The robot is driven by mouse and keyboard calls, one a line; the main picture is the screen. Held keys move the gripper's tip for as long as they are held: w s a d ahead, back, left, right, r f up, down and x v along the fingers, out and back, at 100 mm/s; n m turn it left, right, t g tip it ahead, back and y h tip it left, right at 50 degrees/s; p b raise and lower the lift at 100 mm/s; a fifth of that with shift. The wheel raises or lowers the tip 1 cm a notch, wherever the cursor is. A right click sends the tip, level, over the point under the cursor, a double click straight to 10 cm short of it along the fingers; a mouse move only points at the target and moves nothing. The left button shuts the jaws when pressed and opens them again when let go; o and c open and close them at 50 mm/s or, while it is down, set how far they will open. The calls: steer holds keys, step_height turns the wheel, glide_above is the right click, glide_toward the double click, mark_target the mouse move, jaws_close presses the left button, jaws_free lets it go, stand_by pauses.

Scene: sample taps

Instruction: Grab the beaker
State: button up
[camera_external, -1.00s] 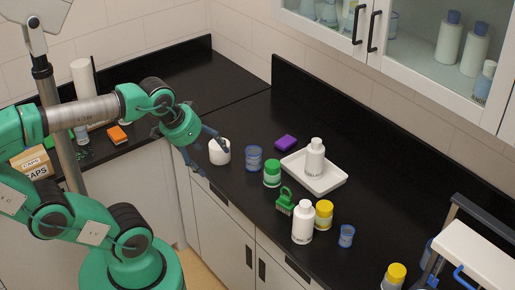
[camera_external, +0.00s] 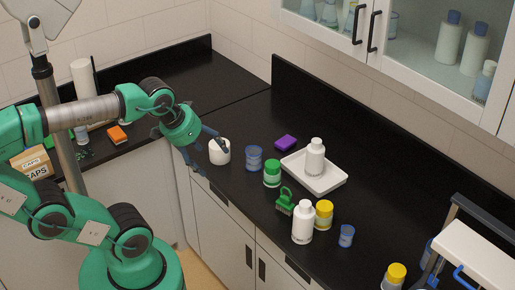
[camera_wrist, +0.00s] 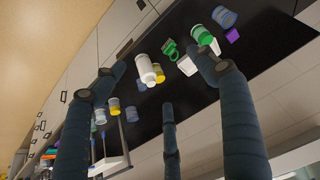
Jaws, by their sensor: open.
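Two blue-tinted, clear beakers stand on the black counter. The larger beaker (camera_external: 254,158) is between a white pot and a green-lidded jar; in the wrist view a blue-rimmed vessel that looks like it (camera_wrist: 224,17) is at the top right. Whether a finger touches the pot I cannot tell.
A green-lidded jar (camera_external: 272,175), green brush (camera_external: 285,202), white bottle (camera_external: 303,224) and yellow-lidded jar (camera_external: 324,214) crowd the counter. Behind are a purple sponge (camera_external: 286,142) and a white tray (camera_external: 330,183) with a bottle.

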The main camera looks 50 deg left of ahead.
steer(key=n+g+p, duration=0.3)
steer(key=n+g, duration=0.1)
steer(key=g, duration=0.2)
glide_above(254, 147)
steer(key=s+d, duration=0.2)
step_height(254, 147, down, 22)
steer(key=shift+w+d, duration=0.15)
steer(key=shift+d, duration=0.05)
steer(key=shift+f+b, duration=0.4)
steer(key=shift+f, duration=3.9)
